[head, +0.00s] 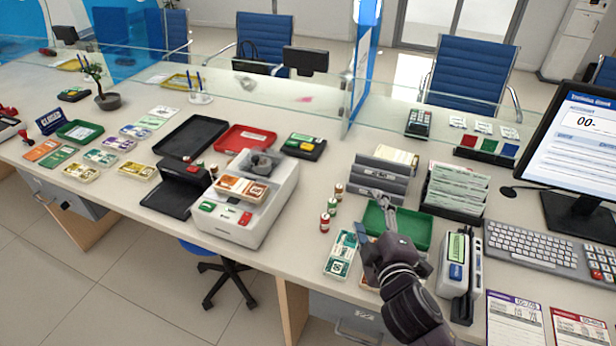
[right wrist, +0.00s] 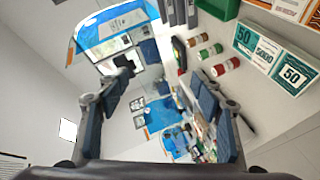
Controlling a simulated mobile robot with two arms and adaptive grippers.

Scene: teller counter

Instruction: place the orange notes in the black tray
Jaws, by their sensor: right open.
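Orange-brown banded notes (head: 241,189) lie on top of the white counting machine. An orange note bundle (head: 41,150) lies flat at the far left of the counter. Beside the green notes, an orange edge (head: 368,282) shows, mostly hidden by my right arm. The black tray (head: 190,137) lies flat and looks empty, left of the red tray. My right gripper (head: 376,222) is over the counter near the green tray, with nothing held. In the right wrist view its fingers (right wrist: 160,105) are spread wide apart. My left gripper is out of view.
The counting machine (head: 240,222) stands between my right gripper and the black tray. Small capped rolls (head: 328,214), green notes (head: 341,255), a green tray (head: 412,226) and grey file holders (head: 377,176) are near my gripper. A glass screen (head: 359,70) rises behind.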

